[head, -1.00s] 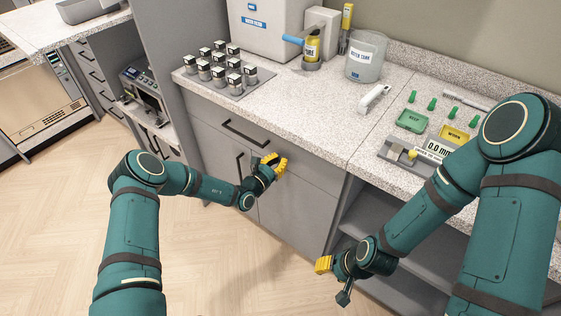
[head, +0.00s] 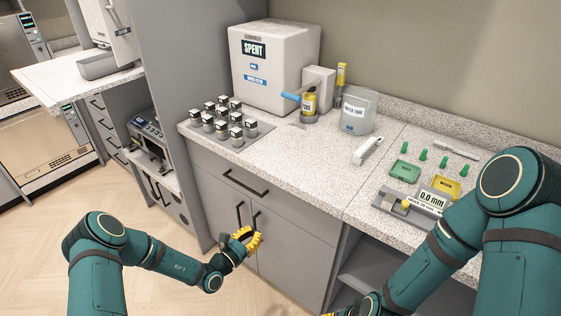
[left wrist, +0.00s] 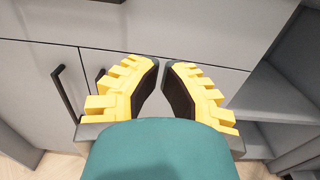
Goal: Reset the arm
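My left gripper (head: 250,241) shows in the head view in front of the grey cabinet doors (head: 284,255), below the drawer. Its two yellow fingers also show in the left wrist view (left wrist: 162,75), with black inner pads, a gap between them and nothing held. The fingers slant toward each other at the tips. My right gripper (head: 341,313) is almost wholly cut off by the bottom edge of the head view. Only a sliver of yellow shows, so its fingers cannot be read.
The speckled counter (head: 300,160) holds a rack of dark-capped vials (head: 222,120), a SPENT box (head: 270,65), a clear tub (head: 358,110), green and yellow trays, and a gauge (head: 428,200). Open shelving (head: 375,262) lies under the counter at right. Floor is clear at left.

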